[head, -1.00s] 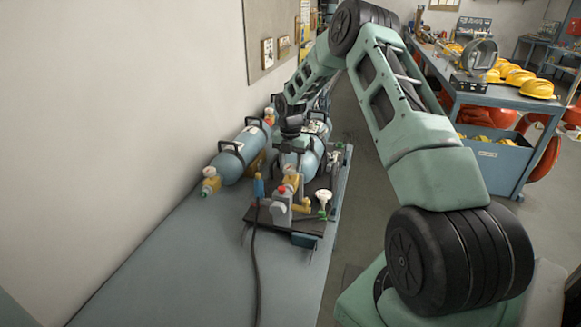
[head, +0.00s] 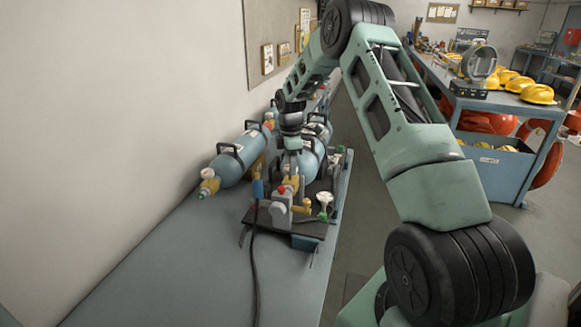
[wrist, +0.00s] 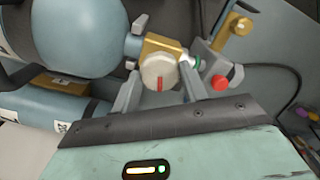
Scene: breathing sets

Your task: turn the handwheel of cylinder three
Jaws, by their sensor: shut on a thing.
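In the wrist view, a pale round handwheel (wrist: 157,77) with a red mark sits on a brass valve block (wrist: 165,46) at the neck of a blue cylinder (wrist: 85,30). My gripper (wrist: 160,70) is shut on the handwheel, with one finger on each side of it. The red mark points roughly up and down in the picture. I cannot read which number this cylinder bears.
Beside the valve are a red knob (wrist: 220,84) and a white gauge (head: 323,198). Another blue cylinder (head: 232,162) lies to the left, near the wall. A dark hose (head: 254,265) runs over the bench.

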